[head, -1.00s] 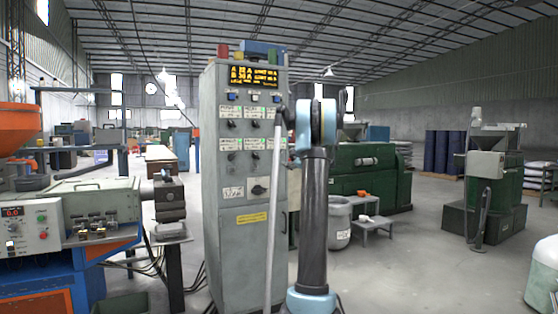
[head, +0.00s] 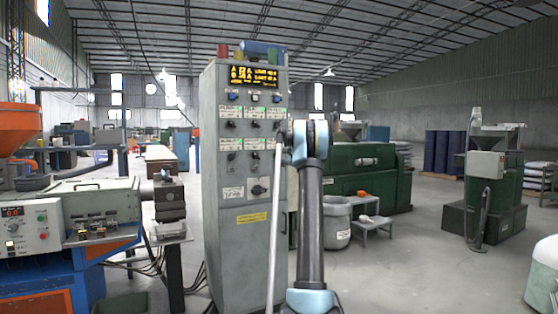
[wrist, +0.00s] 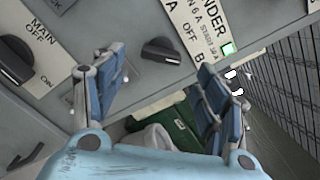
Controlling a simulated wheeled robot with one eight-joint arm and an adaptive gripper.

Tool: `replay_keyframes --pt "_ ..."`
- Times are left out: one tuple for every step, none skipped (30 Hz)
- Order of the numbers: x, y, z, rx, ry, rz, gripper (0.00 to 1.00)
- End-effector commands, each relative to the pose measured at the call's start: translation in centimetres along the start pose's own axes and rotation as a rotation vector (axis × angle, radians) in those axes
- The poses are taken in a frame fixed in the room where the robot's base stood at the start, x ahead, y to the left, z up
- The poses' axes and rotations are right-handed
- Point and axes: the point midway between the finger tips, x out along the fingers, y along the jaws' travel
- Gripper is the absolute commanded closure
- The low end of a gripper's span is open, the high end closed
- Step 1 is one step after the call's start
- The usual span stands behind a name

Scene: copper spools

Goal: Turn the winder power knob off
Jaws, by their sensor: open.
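In the wrist view a black rotary knob (wrist: 163,50) sits on the grey panel beside a cream label (wrist: 198,32) whose visible text reads "NDER" and "A OFF B". The label's start is cut off; this fits the winder. I cannot tell the knob's setting. My gripper (wrist: 163,73) is open and empty, its blue fingers spread on either side of the knob in the picture. I see no contact. In the head view the control cabinet (head: 225,262) stands in front of me, and my arm hides part of its right side.
Another black knob (wrist: 14,60) beside a "MAIN OFF" label (wrist: 38,48) is at the left of the wrist view. A small toggle (wrist: 25,156) is below it. A blue and orange machine (head: 75,222) stands left of the cabinet, a grey bin (head: 336,226) to its right.

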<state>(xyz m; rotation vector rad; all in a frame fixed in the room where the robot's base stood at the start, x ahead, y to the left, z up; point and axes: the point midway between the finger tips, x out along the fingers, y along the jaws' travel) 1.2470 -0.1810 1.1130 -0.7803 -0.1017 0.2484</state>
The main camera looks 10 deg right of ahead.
Motion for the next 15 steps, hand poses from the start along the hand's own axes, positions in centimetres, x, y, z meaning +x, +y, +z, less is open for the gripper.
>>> replay_keyframes --pt "0.9 0.1 0.1 0.000 -0.001 0.001 0.33" --pt "1.4 0.1 0.1 0.000 -0.001 0.001 0.33" --pt "2.0 0.1 0.1 0.000 -0.001 0.001 0.33" --pt "2.4 0.1 0.0 0.000 -0.001 0.001 0.33" --pt "2.8 0.1 0.0 0.000 -0.001 0.001 0.33" --pt "3.3 0.1 0.0 0.000 -0.001 0.001 0.33" --pt "3.7 0.0 0.0 0.000 -0.001 0.001 0.33" --pt "4.1 0.0 0.0 0.000 -0.001 0.001 0.33" --pt "4.5 0.0 0.0 0.000 -0.001 0.001 0.33" --pt "4.8 0.0 0.0 0.000 -0.001 0.001 0.33" --pt "5.0 0.0 0.0 0.000 -0.001 0.001 0.33" --pt "5.3 0.0 0.1 0.000 -0.001 0.001 0.33" --pt "5.6 0.0 0.1 0.000 -0.001 0.001 0.33" --pt "5.7 0.0 0.1 0.000 -0.001 0.001 0.33" --pt "5.9 0.0 0.1 0.000 0.000 0.000 0.33"
